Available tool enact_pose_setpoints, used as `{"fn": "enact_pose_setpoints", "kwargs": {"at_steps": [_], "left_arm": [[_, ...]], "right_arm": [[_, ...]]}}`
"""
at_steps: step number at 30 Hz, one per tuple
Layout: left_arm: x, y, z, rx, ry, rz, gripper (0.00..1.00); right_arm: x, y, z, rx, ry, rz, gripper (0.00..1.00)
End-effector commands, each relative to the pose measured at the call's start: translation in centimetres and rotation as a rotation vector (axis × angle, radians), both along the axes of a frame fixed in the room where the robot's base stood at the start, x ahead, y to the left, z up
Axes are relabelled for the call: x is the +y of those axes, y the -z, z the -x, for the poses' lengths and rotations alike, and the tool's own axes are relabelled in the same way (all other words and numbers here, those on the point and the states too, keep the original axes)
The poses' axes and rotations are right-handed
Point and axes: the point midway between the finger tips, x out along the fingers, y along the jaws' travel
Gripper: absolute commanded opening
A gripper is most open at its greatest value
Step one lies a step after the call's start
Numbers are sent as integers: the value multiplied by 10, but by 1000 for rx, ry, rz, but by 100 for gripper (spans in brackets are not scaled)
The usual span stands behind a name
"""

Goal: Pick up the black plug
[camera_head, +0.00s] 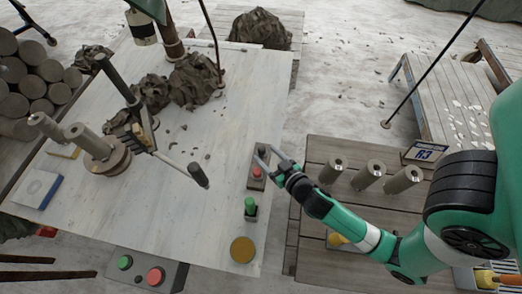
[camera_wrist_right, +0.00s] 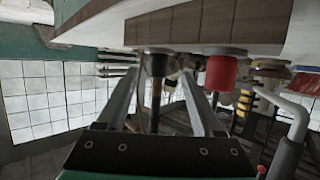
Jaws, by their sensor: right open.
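The black plug (camera_wrist_right: 157,65) stands beside the red plug (camera_wrist_right: 221,70) on a wooden block (camera_wrist_right: 190,24) in the right wrist view, which is upside down. In the head view, the block (camera_head: 252,183) lies near the table's right edge, with the red plug (camera_head: 257,172) visible; the black plug is hard to make out behind my fingers. My right gripper (camera_head: 266,151) is open, its fingers pointing at the far end of the block. In the wrist view, the black plug shows between the fingers (camera_wrist_right: 163,80); I cannot tell whether they touch it. My left gripper is not seen.
A green-topped piece (camera_head: 250,207) and a yellow disc (camera_head: 242,250) lie nearer on the table (camera_head: 215,225). A long-handled metal tool (camera_head: 150,130) and clay heaps (camera_head: 195,82) stand left. Several clay cylinders (camera_head: 370,173) stand on the slatted bench (camera_head: 320,215) at right.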

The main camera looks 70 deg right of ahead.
Motion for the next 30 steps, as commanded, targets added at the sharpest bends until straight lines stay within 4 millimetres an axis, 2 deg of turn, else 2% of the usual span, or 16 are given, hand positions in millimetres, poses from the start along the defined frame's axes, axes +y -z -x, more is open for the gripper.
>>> {"fn": "enact_pose_setpoints", "kwargs": {"at_steps": [3,10,18,25,26,30], "left_arm": [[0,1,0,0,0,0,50],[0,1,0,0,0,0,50],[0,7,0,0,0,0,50],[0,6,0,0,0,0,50],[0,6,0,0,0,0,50],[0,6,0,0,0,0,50]], "right_arm": [[-8,6,-12,-1,0,-1,69],[-15,9,-20,0,1,-1,69],[-40,23,-51,0,-1,0,69],[-41,23,-53,0,-2,-1,69],[-41,23,-53,0,-2,-1,67],[-41,23,-53,1,-2,0,42]]}}
